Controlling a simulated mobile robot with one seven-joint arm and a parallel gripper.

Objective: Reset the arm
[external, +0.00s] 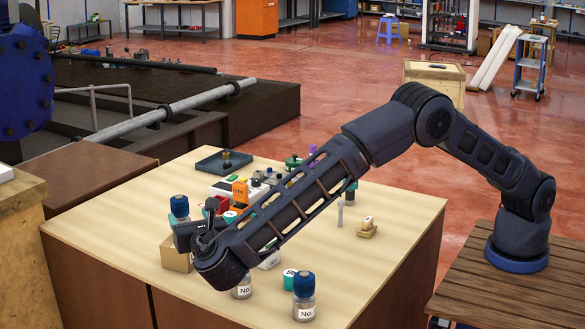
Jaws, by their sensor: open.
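My arm reaches from its base on the right, across the light wooden table (395,225), to the table's left part. My gripper (183,232) is at the left end of the arm, above the table and close to a jar with a blue lid (180,207) that stands on a small brown box (175,257). The gripper is open. I cannot tell whether it touches the jar, and the fingers are small and partly hidden by the wrist.
A blue-lidded jar labelled "No" (304,297) stands at the front, beside a teal-topped item (290,279). A dark tray (224,162), an orange block (240,191) and several small parts crowd the table behind the arm. The table's right side is mostly clear.

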